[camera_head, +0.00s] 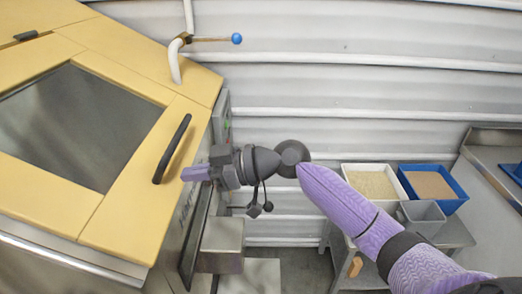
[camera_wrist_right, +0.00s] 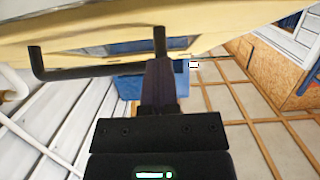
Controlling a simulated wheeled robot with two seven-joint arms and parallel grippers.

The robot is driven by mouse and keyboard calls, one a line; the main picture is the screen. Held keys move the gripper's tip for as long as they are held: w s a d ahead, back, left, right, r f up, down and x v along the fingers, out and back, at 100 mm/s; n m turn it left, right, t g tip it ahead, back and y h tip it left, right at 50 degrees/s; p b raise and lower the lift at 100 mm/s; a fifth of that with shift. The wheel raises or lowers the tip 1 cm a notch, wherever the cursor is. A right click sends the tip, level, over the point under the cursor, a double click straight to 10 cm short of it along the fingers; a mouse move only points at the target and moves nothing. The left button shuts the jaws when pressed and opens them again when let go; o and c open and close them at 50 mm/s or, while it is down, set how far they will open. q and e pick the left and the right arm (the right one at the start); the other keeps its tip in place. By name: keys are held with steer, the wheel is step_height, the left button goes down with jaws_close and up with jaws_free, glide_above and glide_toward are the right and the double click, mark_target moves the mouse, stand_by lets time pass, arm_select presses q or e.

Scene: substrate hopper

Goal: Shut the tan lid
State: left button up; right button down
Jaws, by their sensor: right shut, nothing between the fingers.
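The tan lid (camera_head: 122,222) fills the left of the head view, with a dark glass window (camera_head: 80,125) in its middle. I cannot tell how far it stands open. A black bar handle (camera_head: 172,148) sits near its right edge. My right gripper (camera_head: 188,173) is shut and empty, with its fingertips close to the handle's lower end. In the wrist view the shut fingers (camera_wrist_right: 158,75) point at the lid (camera_wrist_right: 220,25), beside one end of the handle (camera_wrist_right: 100,73). I cannot tell whether they touch it. My left gripper is out of view.
A valve with a blue knob (camera_head: 236,38) and white pipe stands behind the lid. A grey box (camera_head: 221,245) juts out below my right gripper. A white bin (camera_head: 373,183), a blue bin (camera_head: 430,185) and a grey tub (camera_head: 421,216) stand on a cart at right.

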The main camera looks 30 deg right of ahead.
steer(key=r+b+v, duration=0.1)
steer(key=b+v, duration=0.1)
steer(key=v, duration=0.7)
steer(key=w+d+f+m+t+h+b, duration=0.1)
steer(key=w+d+f+m+h, duration=0.2)
steer(key=f, duration=0.7)
steer(key=d+f+m+t+h+b, duration=0.1)
steer(key=d+f+m+h, duration=0.3)
steer(key=f, duration=0.6)
steer(key=s+d+f+m+g+h, duration=0.1)
steer(key=s+f+m+g+h, duration=0.15)
steer(key=f, duration=0.55)
steer(key=s+d+f+m+g+h, duration=0.1)
steer(key=s+d+f+m, duration=0.15)
steer(key=f, duration=0.55)
steer(key=s+a+f+g+h+b, duration=0.1)
steer(key=s+a+f+g+h, duration=0.15)
steer(key=s+f, duration=1.05)
steer(key=s+a+f+n+g, duration=0.1)
steer(key=s+a+f, duration=0.2)
steer(key=s, duration=0.4)
steer(key=s+a+f+n+g+b, duration=0.1)
steer(key=s+a+f+g, duration=0.1)
steer(key=s, duration=0.4)
steer(key=s+a+f+n+g, duration=0.1)
steer(key=s+a+f, duration=0.3)
steer(key=s, duration=0.3)
steer(key=shift+s+a+n, duration=0.3)
steer(key=shift+a, duration=0.2)
steer(key=shift+f, duration=0.1)
